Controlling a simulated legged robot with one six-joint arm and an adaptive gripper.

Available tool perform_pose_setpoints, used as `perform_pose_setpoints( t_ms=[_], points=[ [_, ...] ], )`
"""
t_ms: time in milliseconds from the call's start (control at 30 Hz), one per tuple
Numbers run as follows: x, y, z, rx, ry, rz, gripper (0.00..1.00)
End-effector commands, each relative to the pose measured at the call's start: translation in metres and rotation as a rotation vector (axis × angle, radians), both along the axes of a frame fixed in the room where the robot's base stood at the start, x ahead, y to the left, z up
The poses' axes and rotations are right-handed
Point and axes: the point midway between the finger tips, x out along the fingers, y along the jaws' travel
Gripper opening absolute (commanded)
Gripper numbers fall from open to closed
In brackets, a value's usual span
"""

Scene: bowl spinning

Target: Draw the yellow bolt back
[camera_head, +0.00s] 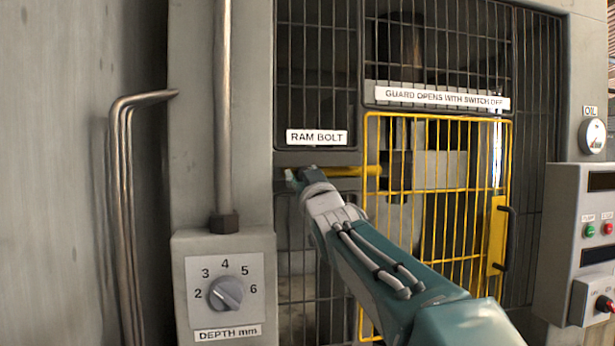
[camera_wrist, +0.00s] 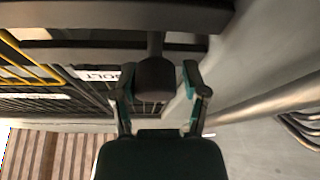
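The yellow bolt (camera_head: 352,171) lies level under the RAM BOLT label and runs right, behind the yellow guard door. Its left end is hidden by my gripper (camera_head: 303,178), which is at the bolt's left end in the head view. In the wrist view my gripper (camera_wrist: 160,72) has its two teal-tipped fingers spread, one on each side of a dark knob (camera_wrist: 156,82) on a short stem. Narrow gaps show between the knob and the fingers, so it does not look gripped. No yellow shows on the knob.
The yellow guard door (camera_head: 440,250) with its handle stands right of the bolt, partly behind my arm. A depth dial box (camera_head: 225,290) and a vertical pipe (camera_head: 222,110) stand to the left. A switch panel (camera_head: 590,245) is at the far right.

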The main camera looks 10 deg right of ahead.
Motion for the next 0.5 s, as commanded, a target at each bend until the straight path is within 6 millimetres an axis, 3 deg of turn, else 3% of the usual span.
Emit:
perform_pose_setpoints(
  t_ms=[100,200,367,400,433,500],
  points=[
    [-0.0015,0.0047,0.0006,-0.003,-0.007,0.02,0.12],
    [-0.0021,0.0035,0.0005,-0.004,-0.008,0.022,0.0],
    [-0.0013,0.0045,0.0005,-0.003,-0.006,0.019,0.0],
    [-0.0012,0.0056,0.0005,-0.004,-0.006,0.018,0.65],
    [-0.0011,0.0064,0.0005,-0.005,-0.006,0.018,0.79],
    [-0.0009,0.0073,0.0005,-0.005,-0.005,0.017,0.82]
  ],
)
